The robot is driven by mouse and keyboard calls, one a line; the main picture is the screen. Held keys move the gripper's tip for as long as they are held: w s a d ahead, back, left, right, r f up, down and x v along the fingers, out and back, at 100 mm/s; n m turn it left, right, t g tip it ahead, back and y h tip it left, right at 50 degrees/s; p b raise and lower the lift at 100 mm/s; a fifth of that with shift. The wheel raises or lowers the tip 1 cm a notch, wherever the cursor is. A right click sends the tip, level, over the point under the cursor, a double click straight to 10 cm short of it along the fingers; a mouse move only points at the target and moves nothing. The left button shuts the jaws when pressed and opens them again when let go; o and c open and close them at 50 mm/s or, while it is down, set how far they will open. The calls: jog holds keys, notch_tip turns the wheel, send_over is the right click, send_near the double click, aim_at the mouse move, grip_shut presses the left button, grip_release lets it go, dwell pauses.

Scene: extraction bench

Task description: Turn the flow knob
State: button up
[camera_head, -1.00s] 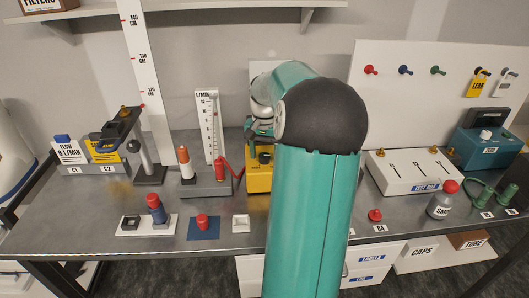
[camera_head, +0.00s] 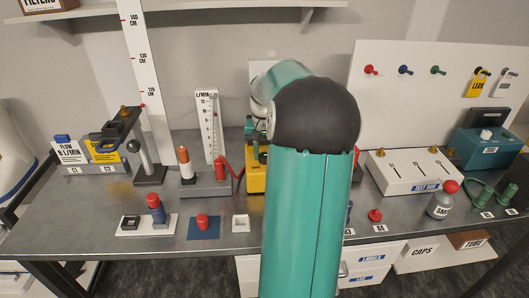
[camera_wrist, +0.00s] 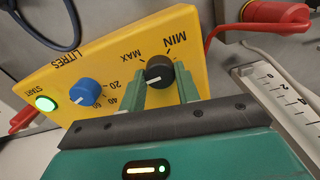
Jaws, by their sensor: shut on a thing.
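The black flow knob (camera_wrist: 159,72) is on a yellow pump box (camera_wrist: 110,60), between MIN and MAX marks, with a white pointer line. My gripper (camera_wrist: 163,86) has a green finger on each side of the knob and is shut on it. A blue LITRES knob (camera_wrist: 84,91) and a lit green START button (camera_wrist: 46,103) sit on the same panel. In the head view, part of the yellow box (camera_head: 256,181) shows beside my arm, which hides the gripper and knob. The L/MIN flow gauge (camera_head: 208,128) stands left of the box; its float reading is too small to tell.
A card (camera_head: 70,154) reads FLOW 8 L/MIN at the bench's left. A red hose (camera_wrist: 228,28) runs close to the box. A white scale (camera_wrist: 275,95) lies near my gripper's right side. A white test box (camera_head: 412,174) stands right of my arm.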

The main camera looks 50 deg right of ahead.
jog(key=shift+n, duration=1.8)
jog(key=o, duration=1)
notch_tip(320, 180, up, 14)
jog(key=shift+f, duration=0.1)
